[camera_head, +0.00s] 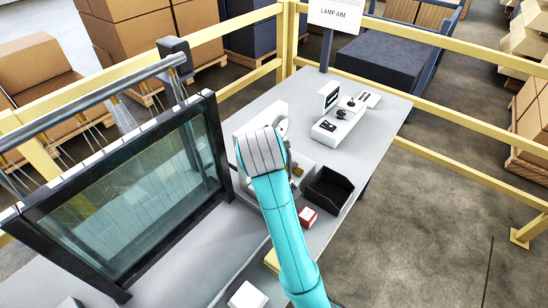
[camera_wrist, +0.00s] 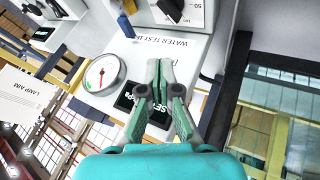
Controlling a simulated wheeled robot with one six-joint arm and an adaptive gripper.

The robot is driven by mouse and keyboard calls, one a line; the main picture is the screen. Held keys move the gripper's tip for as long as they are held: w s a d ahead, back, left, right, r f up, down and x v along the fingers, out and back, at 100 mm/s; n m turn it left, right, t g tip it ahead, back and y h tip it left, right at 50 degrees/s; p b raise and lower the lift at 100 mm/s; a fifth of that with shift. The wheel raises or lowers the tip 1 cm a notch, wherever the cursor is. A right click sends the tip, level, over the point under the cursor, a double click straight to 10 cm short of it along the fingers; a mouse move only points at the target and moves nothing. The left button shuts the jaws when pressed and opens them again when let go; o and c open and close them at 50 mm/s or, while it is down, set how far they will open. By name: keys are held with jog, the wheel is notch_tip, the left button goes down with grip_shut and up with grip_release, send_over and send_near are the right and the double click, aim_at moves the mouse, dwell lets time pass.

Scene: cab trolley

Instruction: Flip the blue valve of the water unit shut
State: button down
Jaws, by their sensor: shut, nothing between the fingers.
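The water unit (camera_wrist: 150,55) is a white panel with "WATER TEST" lettering, a round dial gauge (camera_wrist: 101,73) and a dark display (camera_wrist: 135,97). A blue lever, apparently the valve (camera_wrist: 126,26), shows near the top of the wrist view; its full shape and setting are unclear. My gripper (camera_wrist: 164,64) has its fingers together and empty in front of the panel, below and right of the blue lever in the picture, apart from it. In the head view the white unit (camera_head: 262,112) is mostly behind my arm, which hides the valve and fingers.
On the grey table (camera_head: 385,92) stand a white device (camera_head: 340,118), a black open bin (camera_head: 327,188) and a small red-and-white box (camera_head: 308,217). A dark-framed glass panel (camera_head: 140,190) stands left of my arm. Yellow rails (camera_head: 450,165) run behind the table.

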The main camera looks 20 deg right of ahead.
jog(key=shift+f, duration=0.1)
jog(key=x, duration=0.9)
jog(key=shift+w+d+f, duration=0.15)
jog(key=shift+f, duration=0.05)
jog(key=shift+w+d+f, duration=0.1)
jog(key=shift+w+d, duration=0.85)
jog(key=shift+d, duration=0.3)
jog(key=shift+w+d, duration=0.3)
jog(key=shift+d, duration=0.15)
jog(key=shift+w+d, duration=0.25)
jog(key=shift+w, duration=0.45)
jog(key=shift+w+d, duration=0.6)
jog(key=shift+d, duration=0.05)
